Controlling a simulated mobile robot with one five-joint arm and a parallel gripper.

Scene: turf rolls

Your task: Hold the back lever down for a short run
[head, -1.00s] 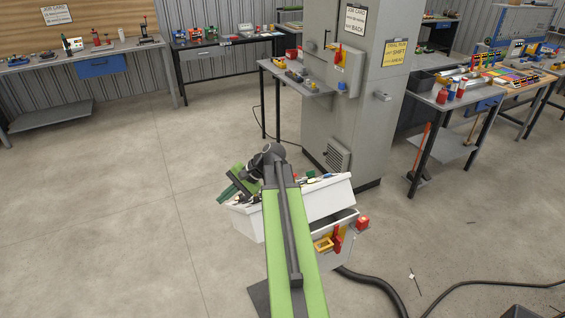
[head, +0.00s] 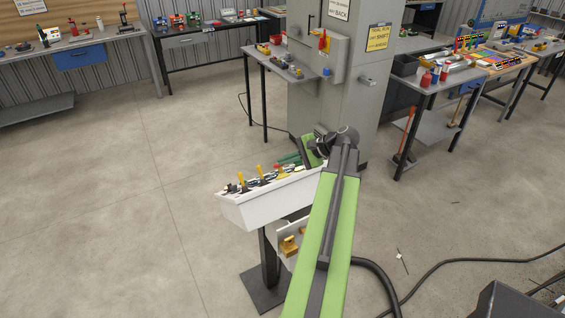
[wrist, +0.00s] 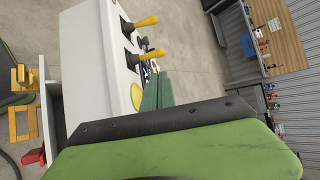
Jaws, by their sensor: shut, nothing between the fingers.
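A white sloped console (head: 255,207) stands on a dark post in the head view, with a row of levers along its top. Yellow-handled levers (head: 260,171) show on its left and middle part. In the wrist view two yellow levers (wrist: 150,54) stick out from the white panel (wrist: 85,50), with a yellow disc beside them. My gripper (head: 289,158) is at the right end of the console, its green fingers shut and empty. In the wrist view the fingers (wrist: 157,92) are close to the nearer yellow lever; I cannot tell whether they touch anything. Which lever is the back one is not clear.
A grey pillar (head: 342,100) with a side shelf (head: 287,67) stands behind the console. A low side bracket with a yellow part (head: 289,245) is under the console. A black hose lies on the floor at right. Floor to the left is clear.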

